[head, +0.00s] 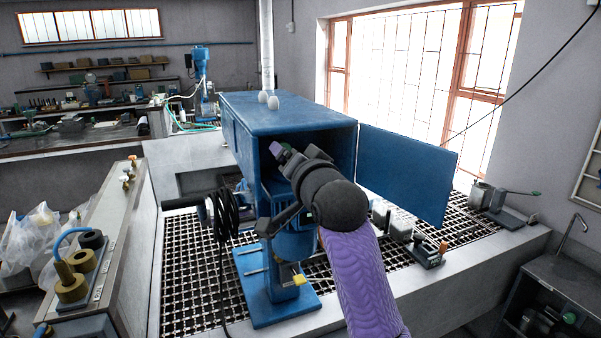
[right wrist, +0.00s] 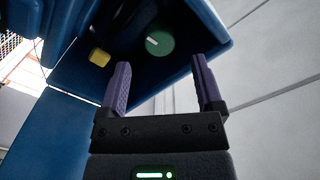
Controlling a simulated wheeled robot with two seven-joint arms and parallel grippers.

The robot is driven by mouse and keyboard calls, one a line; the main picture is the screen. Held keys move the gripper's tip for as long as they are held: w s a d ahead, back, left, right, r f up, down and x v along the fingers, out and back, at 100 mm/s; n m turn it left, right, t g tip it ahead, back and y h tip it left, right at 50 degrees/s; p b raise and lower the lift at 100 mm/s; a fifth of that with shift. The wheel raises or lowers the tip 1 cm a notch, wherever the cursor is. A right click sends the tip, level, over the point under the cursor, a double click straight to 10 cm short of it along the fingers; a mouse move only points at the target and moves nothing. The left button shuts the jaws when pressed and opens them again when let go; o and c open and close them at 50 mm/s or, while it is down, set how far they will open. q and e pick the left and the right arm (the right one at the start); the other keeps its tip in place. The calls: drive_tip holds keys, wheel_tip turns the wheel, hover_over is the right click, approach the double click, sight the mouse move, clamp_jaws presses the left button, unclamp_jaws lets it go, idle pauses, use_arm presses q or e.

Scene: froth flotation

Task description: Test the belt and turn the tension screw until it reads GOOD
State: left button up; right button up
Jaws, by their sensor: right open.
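The blue machine (head: 285,108) stands on a grating with its housing door (head: 405,175) swung open to the right. My right arm reaches across the open front, and my right gripper (head: 280,149) is at the housing opening. In the right wrist view my right gripper (right wrist: 160,65) is open and empty. A round green knob (right wrist: 159,41) with a white line lies beyond the fingertips, between them in the picture. A yellow block (right wrist: 99,57) is left of it. My arm hides much of the housing interior in the head view. I cannot make out the belt or any reading. My left gripper is not in view.
A coil of black cable (head: 226,215) hangs left of the machine. Small devices (head: 428,250) stand on the grating (head: 185,265) at the right. A grey cabinet (head: 125,240) with brass fittings stands at the left. The front left of the grating is clear.

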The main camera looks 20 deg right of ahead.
drive_tip(key=s, duration=0.4)
drive_tip(key=shift+s+b, duration=0.25)
drive_tip(key=shift+b, duration=0.1)
